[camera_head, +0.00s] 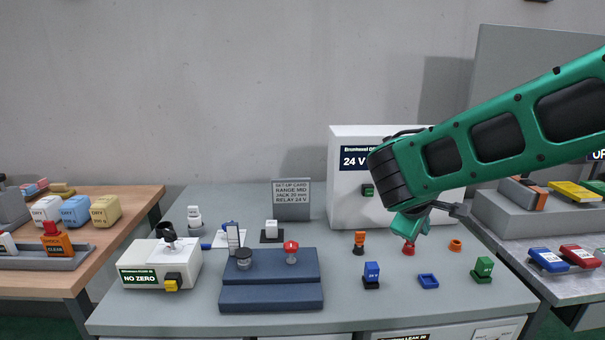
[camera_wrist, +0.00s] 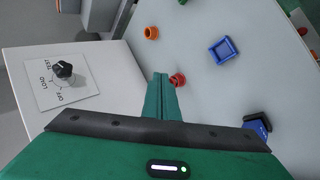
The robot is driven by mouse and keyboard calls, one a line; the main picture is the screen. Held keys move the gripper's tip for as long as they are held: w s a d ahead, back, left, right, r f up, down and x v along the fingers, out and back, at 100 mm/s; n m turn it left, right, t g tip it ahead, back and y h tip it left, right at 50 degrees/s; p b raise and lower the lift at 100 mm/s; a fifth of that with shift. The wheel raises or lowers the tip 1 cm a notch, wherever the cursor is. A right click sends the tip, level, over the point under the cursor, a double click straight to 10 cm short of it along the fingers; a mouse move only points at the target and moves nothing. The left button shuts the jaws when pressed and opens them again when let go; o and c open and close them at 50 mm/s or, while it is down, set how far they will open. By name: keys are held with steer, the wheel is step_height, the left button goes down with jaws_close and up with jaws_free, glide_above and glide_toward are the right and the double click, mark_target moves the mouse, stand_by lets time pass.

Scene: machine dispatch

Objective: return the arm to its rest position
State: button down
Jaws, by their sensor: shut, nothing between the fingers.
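My green arm reaches in from the right in the head view, above the right half of the grey bench (camera_head: 200,320). My gripper (camera_head: 408,228) points down in front of the white 24 V box (camera_head: 345,200). In the wrist view, the gripper fingers (camera_wrist: 160,95) are together with nothing between them. A red piece (camera_wrist: 177,80) shows just beside the fingertips in that view; in the head view the red piece (camera_head: 408,249) is below the gripper. I cannot tell the exact gap between them.
Around the gripper stand an orange piece (camera_head: 360,240), a blue block (camera_head: 371,271), a blue square ring (camera_head: 428,281) and a green block (camera_head: 483,268). A navy stepped block (camera_head: 270,290) and a NO ZERO box (camera_head: 150,268) stand left. Side tables flank the bench. Space above is clear.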

steer(key=s+d+f+m+g+y, duration=0.2)
steer(key=s+d+m, duration=0.25)
steer(key=s, duration=0.45)
steer(key=s+d+f+m+g+y, duration=0.1)
steer(key=s+d+f+m+g, duration=0.2)
steer(key=s+d, duration=0.4)
steer(key=s+a+m+y, duration=0.1)
steer(key=s+m, duration=0.2)
steer(key=s, duration=0.5)
steer(key=s+a+m+g+y, duration=0.1)
steer(key=s+m, duration=0.3)
steer(key=s, duration=0.4)
steer(key=shift+a+y, duration=0.5)
steer(key=shift+y, duration=0.3)
steer(key=shift+w+g, duration=0.2)
steer(key=shift+g, duration=0.1)
steer(key=shift+w+f, duration=0.25)
steer(key=shift+w, duration=0.25)
